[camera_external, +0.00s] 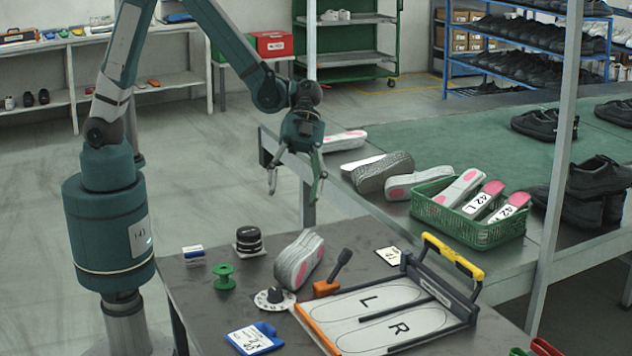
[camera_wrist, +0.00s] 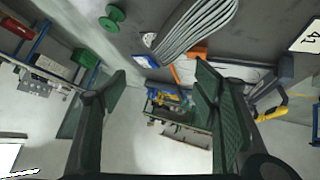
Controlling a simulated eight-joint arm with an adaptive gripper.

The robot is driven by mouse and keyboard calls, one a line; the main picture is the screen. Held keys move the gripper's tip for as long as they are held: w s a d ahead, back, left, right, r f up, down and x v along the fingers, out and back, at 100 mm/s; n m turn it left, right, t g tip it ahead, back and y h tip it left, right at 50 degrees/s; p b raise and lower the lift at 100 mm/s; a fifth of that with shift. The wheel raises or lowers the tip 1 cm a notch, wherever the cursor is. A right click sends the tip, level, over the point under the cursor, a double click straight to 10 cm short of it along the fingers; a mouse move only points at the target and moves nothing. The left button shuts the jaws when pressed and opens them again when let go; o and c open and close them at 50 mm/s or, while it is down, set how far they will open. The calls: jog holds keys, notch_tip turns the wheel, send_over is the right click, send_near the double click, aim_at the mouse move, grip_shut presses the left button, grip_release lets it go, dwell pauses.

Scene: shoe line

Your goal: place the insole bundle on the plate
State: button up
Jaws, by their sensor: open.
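The insole bundle (camera_external: 298,260), a grey layered stack with a pink patch, stands tilted on the grey table, left of the plate. The plate (camera_external: 385,316) is a flat white board marked L and R, with an orange left edge and a dark frame with a yellow handle. My gripper (camera_external: 294,192) hangs above and behind the bundle, empty, its two fingers spread apart. In the wrist view, my gripper (camera_wrist: 162,85) is open, and the striped bundle (camera_wrist: 195,30) shows at the top, beyond the fingers and apart from them.
An orange tool with a dark handle (camera_external: 333,276) stands between bundle and plate. A white dial (camera_external: 274,299), a green spool (camera_external: 224,277) and a black round stack (camera_external: 249,240) are near the bundle. A green crate (camera_external: 473,232) of insoles stands on the bench behind.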

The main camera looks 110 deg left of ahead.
aim_at(304, 242)
jog(key=w+f+m+h, duration=0.1)
jog(key=f, duration=0.2)
jog(key=w+a+f+m+g+h, duration=0.1)
jog(key=f+m, duration=0.1)
jog(key=f, duration=0.1)
jog(key=w+f+m+h+b, duration=0.1)
jog(key=f, duration=0.3)
jog(key=shift+w+a+m, duration=0.25)
jog(key=shift+a+m, duration=0.05)
jog(key=shift+a+f+m+g+h, duration=0.25)
jog(key=shift+f+m+h, duration=0.2)
jog(key=shift+f, duration=0.4)
jog(key=shift+d, duration=0.1)
jog(key=shift+b+x, duration=0.4)
jog(key=shift+x, duration=0.85)
jog(key=shift+b+x, duration=0.8)
jog(key=shift+x, duration=1.8)
jog(key=shift+r, duration=0.1)
jog(key=c, duration=1.2)
